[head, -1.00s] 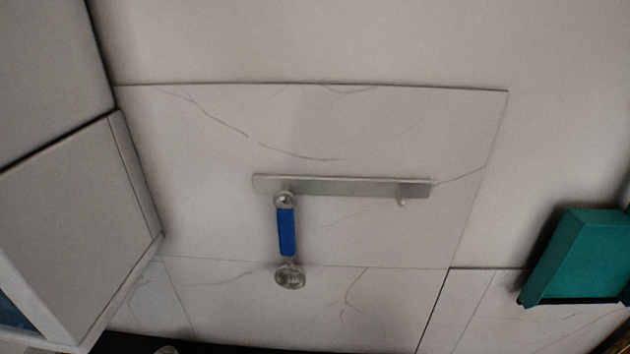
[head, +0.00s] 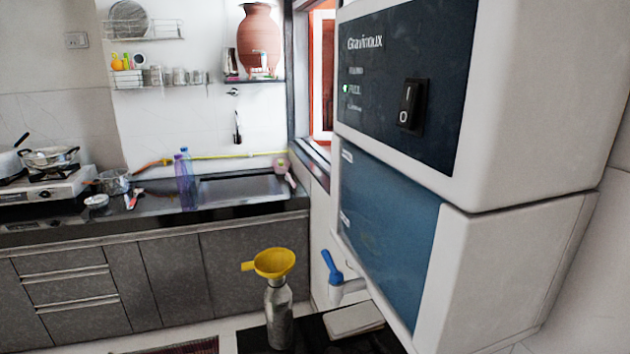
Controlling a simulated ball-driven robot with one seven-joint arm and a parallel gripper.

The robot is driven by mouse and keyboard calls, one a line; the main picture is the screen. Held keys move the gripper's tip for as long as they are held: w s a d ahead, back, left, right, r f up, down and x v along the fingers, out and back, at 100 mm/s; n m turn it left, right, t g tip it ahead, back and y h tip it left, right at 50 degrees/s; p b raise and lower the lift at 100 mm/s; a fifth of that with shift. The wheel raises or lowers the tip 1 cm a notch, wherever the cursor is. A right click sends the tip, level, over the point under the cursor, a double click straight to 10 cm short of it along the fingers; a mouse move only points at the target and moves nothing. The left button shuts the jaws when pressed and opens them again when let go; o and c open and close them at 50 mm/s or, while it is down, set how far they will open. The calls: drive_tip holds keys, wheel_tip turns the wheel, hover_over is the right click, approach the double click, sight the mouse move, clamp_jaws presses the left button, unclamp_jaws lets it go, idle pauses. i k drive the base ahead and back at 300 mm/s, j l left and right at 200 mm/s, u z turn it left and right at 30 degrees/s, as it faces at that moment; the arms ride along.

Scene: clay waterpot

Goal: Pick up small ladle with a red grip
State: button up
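A small item with a red part (head: 136,194) lies on the dark kitchen counter at the left, between a glass bowl and the purple bottle. It may be the ladle with the red grip, but it is too small to tell. A dark, ladle-like utensil (head: 238,128) hangs on the white wall above the sink; I cannot make out a red grip on it. My gripper is not in view.
The counter (head: 150,228) carries a stove (head: 45,190), a glass bowl (head: 115,182), a purple bottle (head: 185,180) and a sink (head: 240,188). A large water purifier (head: 395,220) fills the near right. A steel bottle (head: 279,315) with a yellow funnel (head: 274,263) stands in front.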

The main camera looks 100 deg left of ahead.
sight(139, 191)
drive_tip(key=l+u, duration=0.1)
drive_tip(key=u, duration=3.9)
drive_tip(key=i+l+u, duration=0.2)
drive_tip(key=i, duration=0.4)
drive_tip(key=i+l+u, duration=0.1)
drive_tip(key=i+u, duration=0.15)
drive_tip(key=i, duration=0.35)
drive_tip(key=i+l+u, duration=0.2)
drive_tip(key=i+l, duration=0.15)
drive_tip(key=i, duration=0.25)
drive_tip(key=i+l+u, duration=0.2)
drive_tip(key=i+l, duration=0.2)
drive_tip(key=i, duration=0.15)
drive_tip(key=i+l, duration=0.1)
drive_tip(key=i, duration=0.2)
drive_tip(key=i+l+u, duration=0.15)
drive_tip(key=i+j, duration=0.05)
drive_tip(key=i, duration=0.05)
